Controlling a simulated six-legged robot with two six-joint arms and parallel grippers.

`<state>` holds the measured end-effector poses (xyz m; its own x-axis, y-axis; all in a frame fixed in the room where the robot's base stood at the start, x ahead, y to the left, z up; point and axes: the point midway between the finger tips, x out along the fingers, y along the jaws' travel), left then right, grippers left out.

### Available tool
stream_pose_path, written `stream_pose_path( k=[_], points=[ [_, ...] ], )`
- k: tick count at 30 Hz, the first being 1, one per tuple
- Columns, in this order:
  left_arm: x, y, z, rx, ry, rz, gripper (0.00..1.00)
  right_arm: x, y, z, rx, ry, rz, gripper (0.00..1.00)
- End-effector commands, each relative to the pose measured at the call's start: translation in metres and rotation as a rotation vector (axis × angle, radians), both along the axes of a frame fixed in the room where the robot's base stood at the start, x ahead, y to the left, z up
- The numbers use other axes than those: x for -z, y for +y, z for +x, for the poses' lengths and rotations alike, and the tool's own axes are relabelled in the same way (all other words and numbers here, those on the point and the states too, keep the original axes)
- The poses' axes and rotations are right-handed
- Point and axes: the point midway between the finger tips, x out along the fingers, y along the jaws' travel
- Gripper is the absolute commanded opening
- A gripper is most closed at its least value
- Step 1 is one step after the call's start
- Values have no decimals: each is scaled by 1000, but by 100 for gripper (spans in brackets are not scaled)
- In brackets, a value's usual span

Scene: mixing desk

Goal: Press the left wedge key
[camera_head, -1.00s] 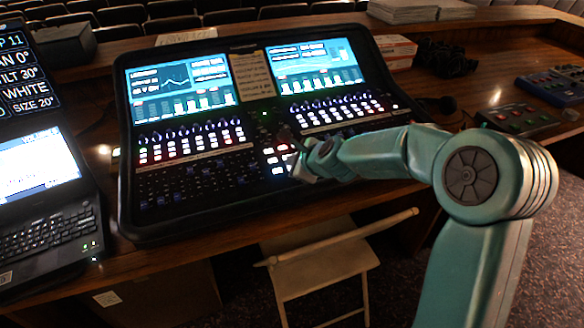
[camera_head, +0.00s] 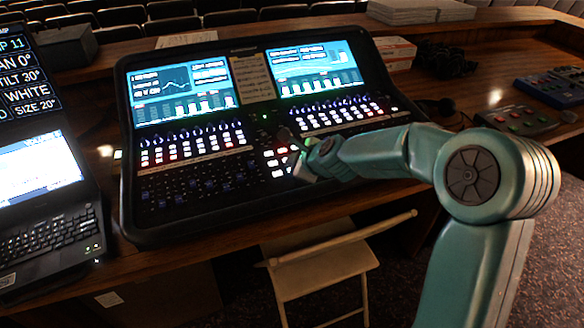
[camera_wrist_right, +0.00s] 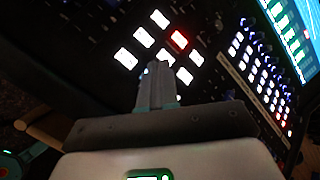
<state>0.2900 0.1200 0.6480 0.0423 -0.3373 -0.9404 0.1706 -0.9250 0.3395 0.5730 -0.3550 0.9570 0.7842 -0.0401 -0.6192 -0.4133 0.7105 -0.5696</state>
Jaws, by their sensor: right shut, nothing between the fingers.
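The mixing desk (camera_head: 190,225) is a black console with two lit screens. A small block of lit white and red keys (camera_head: 277,163) sits at its lower middle. In the right wrist view several white keys (camera_wrist_right: 144,37) and one red key (camera_wrist_right: 179,39) glow around the fingertips. I cannot tell which of them is the left wedge key. My right gripper (camera_head: 297,168) is at the right edge of this block. In the right wrist view its fingers (camera_wrist_right: 157,72) are shut and empty, overlapping the nearest keys. Contact cannot be made out. My left gripper is not in view.
Rows of small lit buttons (camera_head: 195,145) and dark faders lie left of the key block. A laptop (camera_head: 45,215) stands at the left. A small control box (camera_head: 527,122) is on the desk at the right. A folding chair (camera_head: 325,262) stands in front.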

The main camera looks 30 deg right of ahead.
Motion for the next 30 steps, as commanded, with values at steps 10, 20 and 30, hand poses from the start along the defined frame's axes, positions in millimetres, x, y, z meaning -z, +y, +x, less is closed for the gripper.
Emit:
stream_pose_path(
  k=[10,20,30],
  points=[
    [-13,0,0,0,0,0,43,-14,0,-1,0,-1,-1,0],
    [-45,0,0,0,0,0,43,-47,1,-4,0,0,0,0],
    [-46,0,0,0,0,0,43,-49,1,-5,-1,0,-1,0]
  ],
)
